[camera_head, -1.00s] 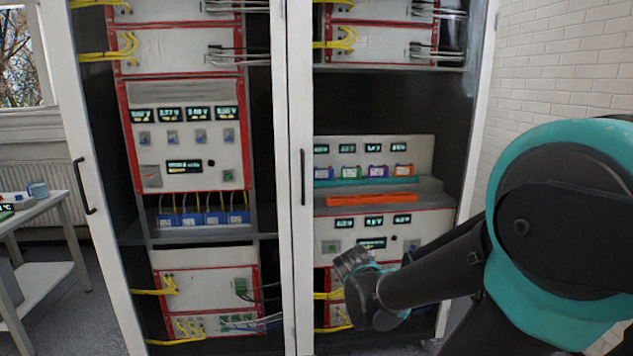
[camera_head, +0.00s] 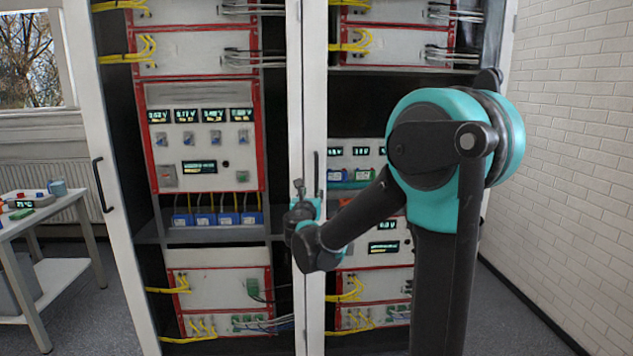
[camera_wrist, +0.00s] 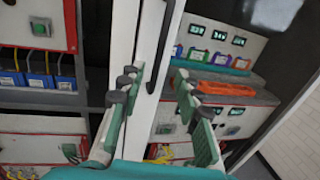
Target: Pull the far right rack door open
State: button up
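The right rack door (camera_head: 314,110) is a white-framed, see-through door that stands shut. Its black vertical handle (camera_head: 317,172) is on the door's left frame post, and it also shows in the wrist view (camera_wrist: 161,50). My gripper (camera_head: 299,188) is at the level of the handle's lower end, just left of it in the head view. In the wrist view my gripper (camera_wrist: 154,80) has its two fingers spread wide, with the handle's lower end between their tips in the picture. I cannot tell whether the fingers reach around the handle. Nothing is held.
The left rack door (camera_head: 108,200) is shut, with its own black handle (camera_head: 102,185). A white side table (camera_head: 50,215) with small items stands at the far left. A white brick wall (camera_head: 570,150) is on the right. Grey floor (camera_head: 520,325) is free at the lower right.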

aim_at(316, 180)
jog(key=w+d, duration=0.1)
jog(key=w, duration=0.3)
jog(key=w+d, duration=0.1)
jog(key=w, duration=0.4)
jog(key=w+d, duration=0.1)
jog(key=w, duration=0.4)
jog(key=shift+w, duration=0.1)
grip_shut()
